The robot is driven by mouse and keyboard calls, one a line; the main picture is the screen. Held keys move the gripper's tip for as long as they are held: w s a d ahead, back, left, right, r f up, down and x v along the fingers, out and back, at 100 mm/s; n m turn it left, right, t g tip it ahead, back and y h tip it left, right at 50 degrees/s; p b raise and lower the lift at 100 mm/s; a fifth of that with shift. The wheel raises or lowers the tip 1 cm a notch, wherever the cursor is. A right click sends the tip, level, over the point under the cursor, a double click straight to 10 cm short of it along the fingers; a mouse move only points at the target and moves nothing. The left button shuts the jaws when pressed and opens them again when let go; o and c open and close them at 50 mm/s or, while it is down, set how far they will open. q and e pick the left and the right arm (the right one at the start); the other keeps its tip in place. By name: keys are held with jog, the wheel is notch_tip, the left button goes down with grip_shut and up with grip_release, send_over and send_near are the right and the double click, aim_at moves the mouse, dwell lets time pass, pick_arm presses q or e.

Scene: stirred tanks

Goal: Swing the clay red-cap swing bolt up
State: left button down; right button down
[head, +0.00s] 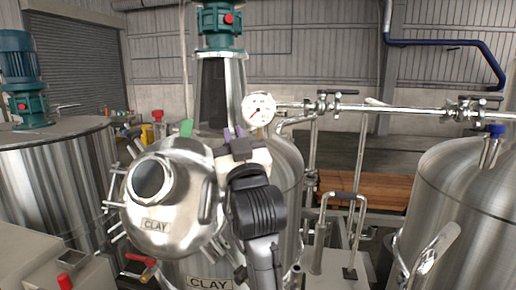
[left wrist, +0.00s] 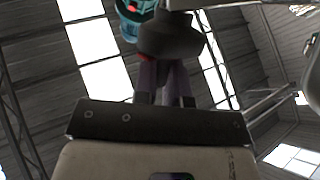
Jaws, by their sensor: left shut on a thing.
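The clay tank (head: 288,170) is a steel vessel with a CLAY label low on its front. A round steel part with a short open neck (head: 150,180) and its own CLAY label faces me, with several rods around its rim. My left gripper (head: 233,133) is upright at the right of this part, its purple fingers upward. In the left wrist view the fingers (left wrist: 163,82) close on a dark knob with a dull reddish underside (left wrist: 168,38). I cannot tell for sure whether this is the red cap; the head view hides it. My right gripper is not in view.
A pressure gauge (head: 259,109) and a steel pipe (head: 390,109) are close to the right of my gripper. A teal motor (head: 219,25) stands above the tank. Other steel tanks stand at left (head: 60,180) and right (head: 465,205). A red-ended handle (head: 140,258) is low at left.

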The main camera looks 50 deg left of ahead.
pick_arm(q)
jog(key=shift+n+t, duration=0.3)
jog(key=s+f, duration=0.1)
jog(key=s+a+b, duration=0.1)
jog(key=s, duration=0.1)
jog(key=shift+s+a+f, duration=0.15)
jog(key=shift+a+f, duration=0.05)
jog(key=shift+f, duration=0.2)
jog(key=shift+a+f, duration=0.1)
jog(key=c, duration=1.4)
grip_release()
jog(key=shift+c, duration=0.2)
jog(key=shift+o, duration=1.3)
jog(key=shift+f, duration=0.1)
